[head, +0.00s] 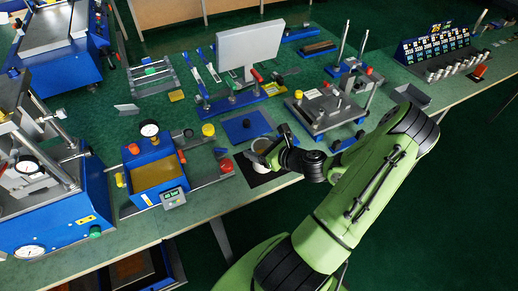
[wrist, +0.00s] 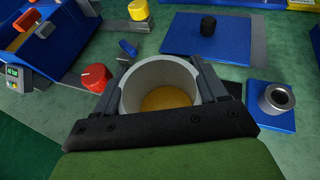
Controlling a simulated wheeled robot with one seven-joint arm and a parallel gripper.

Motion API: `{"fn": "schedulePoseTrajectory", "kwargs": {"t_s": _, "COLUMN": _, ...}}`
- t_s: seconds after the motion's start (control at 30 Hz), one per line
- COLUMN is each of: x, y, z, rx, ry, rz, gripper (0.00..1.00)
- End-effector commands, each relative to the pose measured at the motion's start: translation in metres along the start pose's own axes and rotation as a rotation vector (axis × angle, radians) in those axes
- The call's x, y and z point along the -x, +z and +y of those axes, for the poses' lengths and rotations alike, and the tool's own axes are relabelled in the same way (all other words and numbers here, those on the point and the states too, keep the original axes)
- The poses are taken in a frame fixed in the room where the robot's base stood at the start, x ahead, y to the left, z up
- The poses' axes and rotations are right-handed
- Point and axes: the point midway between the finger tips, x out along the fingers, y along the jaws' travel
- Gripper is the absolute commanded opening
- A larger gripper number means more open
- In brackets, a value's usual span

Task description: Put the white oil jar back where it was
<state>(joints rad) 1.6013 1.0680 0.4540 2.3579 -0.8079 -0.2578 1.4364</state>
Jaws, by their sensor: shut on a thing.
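The white oil jar (head: 258,167) is at the front edge of the bench, at or just above a black mat (head: 248,180). In the wrist view the jar (wrist: 128,92) is upright and open at the top, with amber oil inside. My gripper (head: 268,152) is shut on the jar, with one finger on each side of its wall; the gripper also shows in the wrist view (wrist: 158,80). The jar's base is hidden, so I cannot tell whether it touches the mat.
A red knob (wrist: 96,78) is close on the left of the jar. A blue plate with a black knob (wrist: 225,40) lies behind it. A blue block with a metal ring (wrist: 272,118) stands to the right. A blue press with a gauge (head: 152,165) stands further left.

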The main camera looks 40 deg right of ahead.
Motion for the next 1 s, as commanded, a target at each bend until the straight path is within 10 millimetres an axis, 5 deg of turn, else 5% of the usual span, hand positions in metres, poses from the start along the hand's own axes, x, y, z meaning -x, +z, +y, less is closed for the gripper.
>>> {"fn": "schedulePoseTrajectory", "kwargs": {"t_s": 0.17, "x": -0.001, "y": -0.002, "z": 0.0, "rx": -0.001, "ry": 0.001, "rz": -0.001, "gripper": 0.32}}
{"fn": "schedulePoseTrajectory", "kwargs": {"t_s": 0.2, "x": -0.001, "y": -0.001, "z": 0.0, "rx": 0.0, "ry": 0.001, "rz": 0.0, "gripper": 0.78}}
{"fn": "schedulePoseTrajectory", "kwargs": {"t_s": 0.33, "x": -0.001, "y": -0.001, "z": 0.0, "rx": 0.0, "ry": 0.001, "rz": 0.0, "gripper": 0.97}}
{"fn": "schedulePoseTrajectory", "kwargs": {"t_s": 0.67, "x": 0.003, "y": 0.002, "z": 0.0, "rx": -0.001, "ry": 0.0, "rz": 0.001, "gripper": 0.97}}
{"fn": "schedulePoseTrajectory", "kwargs": {"t_s": 1.0, "x": 0.088, "y": 0.004, "z": -0.001, "rx": -0.002, "ry": -0.005, "rz": 0.001, "gripper": 0.97}}
